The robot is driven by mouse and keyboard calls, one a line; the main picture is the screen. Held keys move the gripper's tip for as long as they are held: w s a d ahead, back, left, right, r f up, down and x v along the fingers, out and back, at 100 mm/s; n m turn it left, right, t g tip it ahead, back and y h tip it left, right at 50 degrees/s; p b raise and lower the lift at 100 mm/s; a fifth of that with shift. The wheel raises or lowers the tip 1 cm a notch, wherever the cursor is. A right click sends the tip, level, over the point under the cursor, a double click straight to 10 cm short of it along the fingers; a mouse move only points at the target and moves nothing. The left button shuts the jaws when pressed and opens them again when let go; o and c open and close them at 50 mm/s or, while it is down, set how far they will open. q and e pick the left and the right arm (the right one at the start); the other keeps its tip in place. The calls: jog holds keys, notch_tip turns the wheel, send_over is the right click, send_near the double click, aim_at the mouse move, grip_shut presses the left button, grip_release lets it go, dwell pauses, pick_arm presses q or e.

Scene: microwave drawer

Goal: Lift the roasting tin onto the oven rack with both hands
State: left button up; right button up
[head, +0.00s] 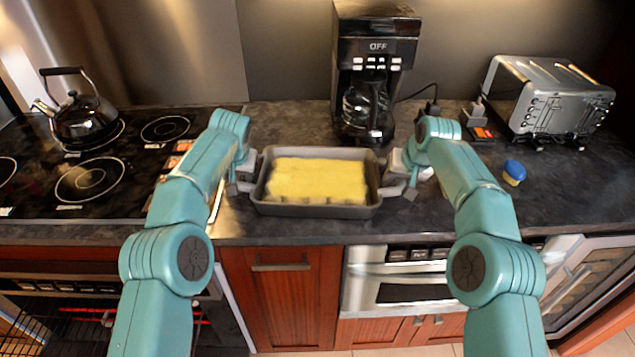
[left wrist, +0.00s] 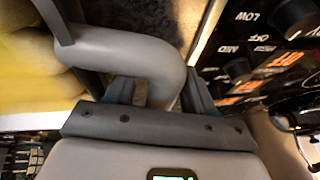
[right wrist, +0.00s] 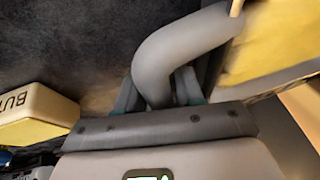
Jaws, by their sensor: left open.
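The grey roasting tin (head: 315,211), filled with a flat yellow block (head: 318,180), sits on the dark counter between my grippers. My left gripper (head: 246,172) is at the tin's left handle. In the left wrist view the grey handle (left wrist: 135,55) passes between its open fingers. My right gripper (head: 392,176) is at the right handle. In the right wrist view the curved handle (right wrist: 160,60) lies between its fingers, which look closed on it. The oven rack (head: 30,335) shows at the lower left, partly hidden by my left arm.
A cooktop with a black kettle (head: 82,118) is at left. A coffee maker (head: 372,65) stands behind the tin, and a toaster (head: 550,98) is at right with a small blue-lidded pot (head: 513,172). A butter box (right wrist: 38,115) shows in the right wrist view.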

pick_arm(q)
jog(key=shift+s, duration=0.1)
pick_arm(e)
jog(key=shift+s, duration=0.1)
pick_arm(q)
jog(key=c, duration=0.5)
pick_arm(e)
jog(key=c, duration=0.5)
pick_arm(q)
grip_shut()
pick_arm(e)
grip_shut()
pick_arm(q)
jog(key=shift+r, duration=0.1)
